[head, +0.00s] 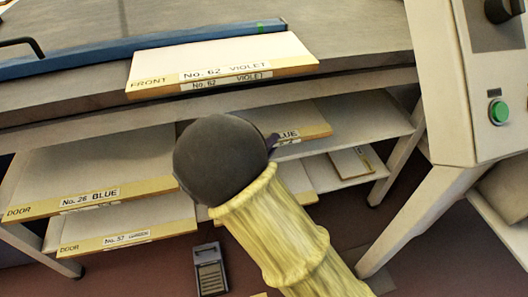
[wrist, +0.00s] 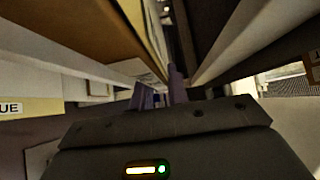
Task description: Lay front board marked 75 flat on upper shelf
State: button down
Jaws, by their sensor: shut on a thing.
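No label reading 75 is legible in either view. My gripper (head: 272,142) is at the front edge of the upper shelf under the bench, mostly hidden behind my forearm; one purple finger shows. Both fingers show in the wrist view (wrist: 160,92), closed on a thin pale board (wrist: 155,35). This seems to be the board with a partly hidden label ending in BLUE (head: 307,121), lying about level at the upper shelf; its number is covered. The upper shelf (head: 370,112) shows bare at right. I cannot tell whether the board touches it.
Board No. 26 BLUE (head: 85,178) lies left on the upper shelf. A DOOR board (head: 125,218) and a small board (head: 352,162) lie on the lower shelf. Board No. 62 VIOLET (head: 225,60) is on the bench top. A cabinet with a green button (head: 498,110) stands at right.

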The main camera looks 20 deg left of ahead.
jog(key=shift+f+b, duration=1.4)
jog(key=shift+f, duration=1.05)
notch_tip(320, 180, down, 5)
jog(key=b, duration=0.2)
jog(key=shift+b, duration=0.4)
jog(key=c, duration=1.4)
grip_release()
jog(key=shift+f, duration=0.15)
jog(key=shift+o, duration=0.2)
